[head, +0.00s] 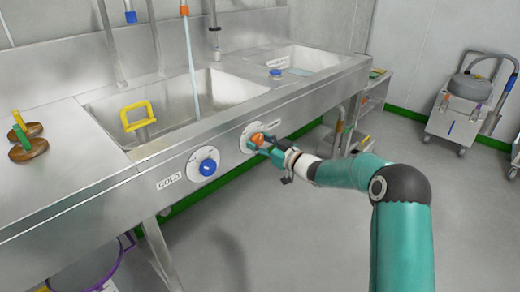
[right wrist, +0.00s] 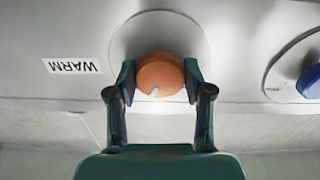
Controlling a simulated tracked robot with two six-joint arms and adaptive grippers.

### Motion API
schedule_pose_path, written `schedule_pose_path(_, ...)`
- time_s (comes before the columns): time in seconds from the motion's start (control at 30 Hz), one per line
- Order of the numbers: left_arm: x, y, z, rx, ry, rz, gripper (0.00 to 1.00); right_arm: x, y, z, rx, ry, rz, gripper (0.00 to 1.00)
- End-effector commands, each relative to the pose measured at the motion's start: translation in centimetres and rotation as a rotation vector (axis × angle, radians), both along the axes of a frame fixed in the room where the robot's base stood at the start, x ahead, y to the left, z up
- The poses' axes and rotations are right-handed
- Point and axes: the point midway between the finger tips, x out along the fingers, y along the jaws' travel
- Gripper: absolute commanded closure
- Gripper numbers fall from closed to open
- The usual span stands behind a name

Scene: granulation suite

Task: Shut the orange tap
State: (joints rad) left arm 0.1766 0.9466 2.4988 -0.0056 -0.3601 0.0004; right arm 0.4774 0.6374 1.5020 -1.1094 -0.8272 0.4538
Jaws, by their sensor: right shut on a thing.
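The orange tap (head: 257,139) is a round knob on a pale disc on the sink's front panel. In the right wrist view the orange tap (right wrist: 160,76) sits between my two fingers, with a short white mark at its lower edge. A WARM label (right wrist: 72,66) is beside it, upside down in that view. My right gripper (head: 262,142) is shut on the knob, its fingers on either side; it also shows in the right wrist view (right wrist: 158,84). In the head view the fingers partly hide the knob and disc. My left gripper is not in view.
A blue knob (head: 208,167) with a COLD label (head: 169,181) is on the same panel, left of the orange one. A stream of water (head: 192,70) falls into the large basin (head: 225,88). The floor (head: 300,240) below is clear.

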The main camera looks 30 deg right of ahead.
Motion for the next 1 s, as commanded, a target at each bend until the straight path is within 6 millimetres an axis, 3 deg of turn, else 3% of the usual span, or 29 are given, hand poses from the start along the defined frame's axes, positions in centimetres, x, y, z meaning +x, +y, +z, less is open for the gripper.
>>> schedule_pose_path(0.03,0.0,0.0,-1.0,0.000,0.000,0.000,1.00,0.0,-0.1,-0.5,-0.042,-0.012,-0.002,0.84)
schedule_pose_path(0.2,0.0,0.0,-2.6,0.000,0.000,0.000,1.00,0.0,-0.1,-0.4,-0.201,-0.055,-0.002,0.84)
schedule_pose_path(1.0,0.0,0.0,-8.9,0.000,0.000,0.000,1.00,0.0,0.1,-0.4,-0.920,-0.245,0.003,0.84)
